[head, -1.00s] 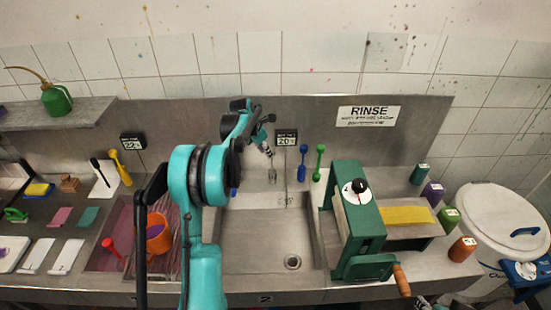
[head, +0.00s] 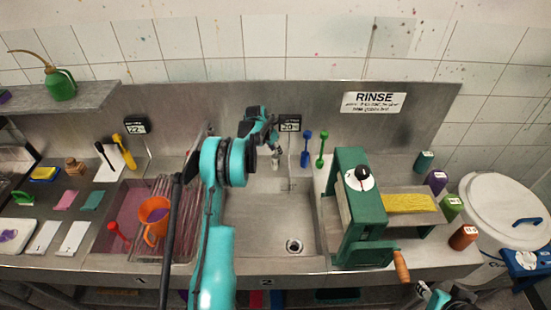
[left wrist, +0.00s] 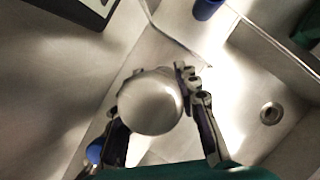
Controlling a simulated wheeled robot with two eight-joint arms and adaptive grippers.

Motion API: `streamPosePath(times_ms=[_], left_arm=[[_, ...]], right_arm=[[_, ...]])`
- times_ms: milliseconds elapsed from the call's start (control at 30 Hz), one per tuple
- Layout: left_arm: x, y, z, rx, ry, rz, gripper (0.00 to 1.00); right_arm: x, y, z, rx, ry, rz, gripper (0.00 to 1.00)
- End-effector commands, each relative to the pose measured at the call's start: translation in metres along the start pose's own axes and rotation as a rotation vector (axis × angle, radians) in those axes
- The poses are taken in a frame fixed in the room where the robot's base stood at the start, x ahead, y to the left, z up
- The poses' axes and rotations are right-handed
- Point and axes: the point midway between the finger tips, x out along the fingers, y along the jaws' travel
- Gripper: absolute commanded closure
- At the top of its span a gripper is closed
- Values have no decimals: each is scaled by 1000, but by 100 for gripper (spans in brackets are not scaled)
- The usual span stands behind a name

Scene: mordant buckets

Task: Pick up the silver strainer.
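The silver strainer (left wrist: 150,102) shows in the left wrist view as a smooth, round grey metal head. In the head view only a small grey part of it (head: 276,160) shows at the back of the sink, below my left gripper (head: 273,145). In the left wrist view my left gripper (left wrist: 160,110) has its fingers apart, one on each side of the round head. The head overlaps the left finger in the picture, and I cannot tell whether either finger touches it. The strainer's lower part is hidden.
A blue tool (head: 306,148) and a green tool (head: 321,149) stand right of the strainer. Another blue thing (left wrist: 94,152) is close by the left finger. The green press (head: 360,215) stands right of the sink (head: 268,222). An orange cup (head: 154,215) is to the left.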

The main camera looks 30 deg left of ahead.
Motion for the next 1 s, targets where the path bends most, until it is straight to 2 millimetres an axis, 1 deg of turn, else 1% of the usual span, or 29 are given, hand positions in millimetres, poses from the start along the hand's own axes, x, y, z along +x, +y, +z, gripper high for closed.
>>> streamPosePath(times_ms=[67,233,267,300,367,400,800,933,1000], left_arm=[[3,0,0,0,0,0,69],[3,0,0,0,0,0,69],[3,0,0,0,0,0,72],[3,0,0,0,0,0,82],[3,0,0,0,0,0,98],[3,0,0,0,0,0,100],[2,0,1,0,0,0,100],[-6,0,4,0,0,0,100],[-14,0,7,0,0,0,100]], right_arm=[[0,0,0,0,0,0,60],[0,0,0,0,0,0,60],[0,0,0,0,0,0,60],[0,0,0,0,0,0,60],[0,0,0,0,0,0,60],[0,0,0,0,0,0,60],[0,0,0,0,0,0,60],[0,0,0,0,0,0,60],[-1,0,0,0,0,0,60]])
